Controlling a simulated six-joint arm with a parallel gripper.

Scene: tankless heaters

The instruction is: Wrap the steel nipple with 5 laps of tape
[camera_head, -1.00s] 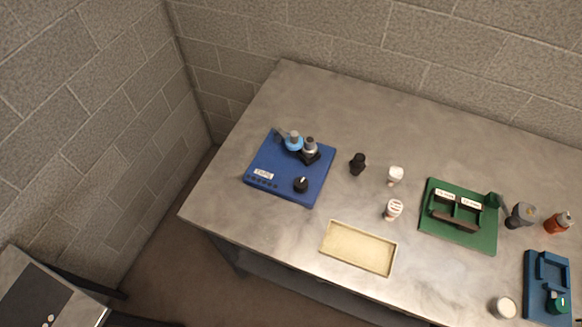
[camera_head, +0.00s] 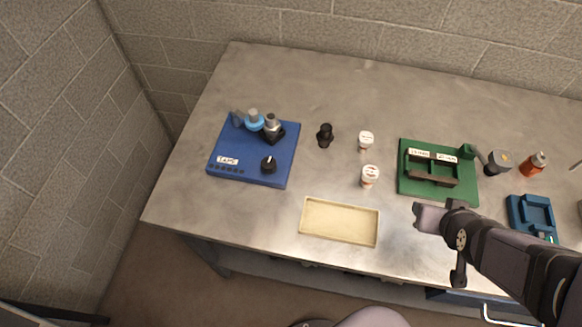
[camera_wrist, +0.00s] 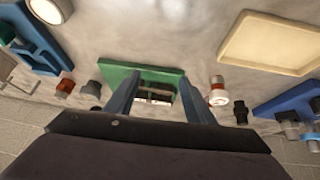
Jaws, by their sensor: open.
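The blue tape station (camera_head: 232,170) with a "TAPE" label stands at the left of the bench. A light-blue ring, apparently the tape roll (camera_head: 255,124), sits at its back. A grey metal cylinder, apparently the steel nipple (camera_head: 271,121), stands upright in a black holder beside the roll. A black knob (camera_head: 268,165) is on the station's front right. No wrapped tape can be made out on the cylinder. My gripper (camera_head: 426,216) is over the right front of the bench, far from the station. In the wrist view my gripper (camera_wrist: 160,76) is open and empty.
An empty cream tray (camera_head: 340,237) lies at the front middle. A black fitting (camera_head: 325,135) and two white-topped bottles (camera_head: 366,141) (camera_head: 370,175) stand between the station and a green fixture (camera_head: 410,187). An orange bottle (camera_head: 533,165) and a blue fixture (camera_head: 531,219) are at right.

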